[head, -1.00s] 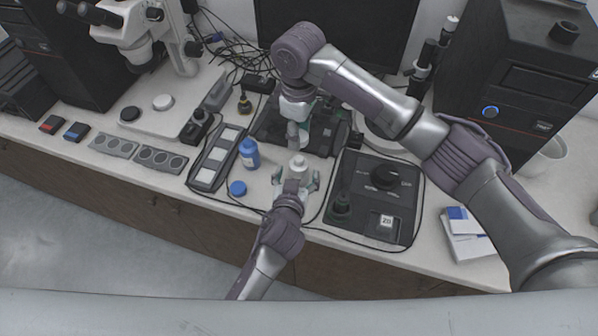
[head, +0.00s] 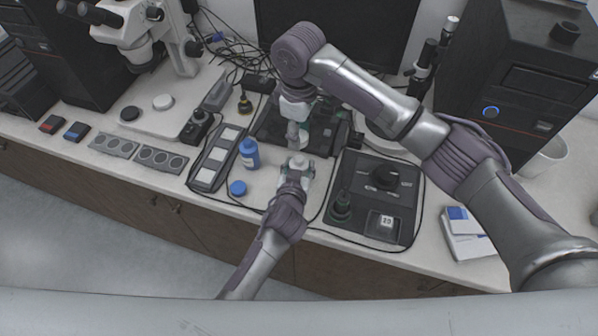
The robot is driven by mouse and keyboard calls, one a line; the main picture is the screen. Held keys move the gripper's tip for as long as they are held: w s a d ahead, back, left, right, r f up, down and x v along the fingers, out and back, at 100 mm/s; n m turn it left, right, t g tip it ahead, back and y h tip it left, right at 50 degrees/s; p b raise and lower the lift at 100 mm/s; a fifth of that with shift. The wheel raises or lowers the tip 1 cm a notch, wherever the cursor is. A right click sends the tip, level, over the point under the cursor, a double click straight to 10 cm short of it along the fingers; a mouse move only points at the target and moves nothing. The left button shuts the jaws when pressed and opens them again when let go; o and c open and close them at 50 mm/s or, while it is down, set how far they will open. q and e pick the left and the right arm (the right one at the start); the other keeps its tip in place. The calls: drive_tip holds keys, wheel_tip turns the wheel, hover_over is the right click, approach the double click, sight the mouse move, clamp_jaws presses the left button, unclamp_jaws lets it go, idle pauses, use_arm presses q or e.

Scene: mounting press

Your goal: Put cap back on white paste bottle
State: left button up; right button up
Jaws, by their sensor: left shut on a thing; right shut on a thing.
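The white paste bottle (head: 298,160) stands upright on the bench, just below the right gripper in the picture. My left gripper (head: 298,174) reaches in from the front and is shut on the bottle, its fingers at the bottle's sides. My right gripper (head: 299,132) points down above and behind the bottle. It is shut on a small pale thing that looks like the cap, mostly hidden by the fingers. From this view I cannot tell the gap between cap and bottle top.
A blue bottle (head: 249,153) stands left of the white bottle, with a blue cap (head: 237,188) lying in front of it. A black device with a knob (head: 385,178) is close on the right. A tray with pale squares (head: 206,175) lies left. Cables run along the bench.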

sight(299, 159)
use_arm(q)
clamp_jaws()
use_arm(e)
drive_tip(key=shift+f, duration=2.45)
drive_tip(key=shift+f, duration=0.1)
drive_tip(key=shift+f, duration=0.8)
drive_tip(key=shift+f, duration=0.6)
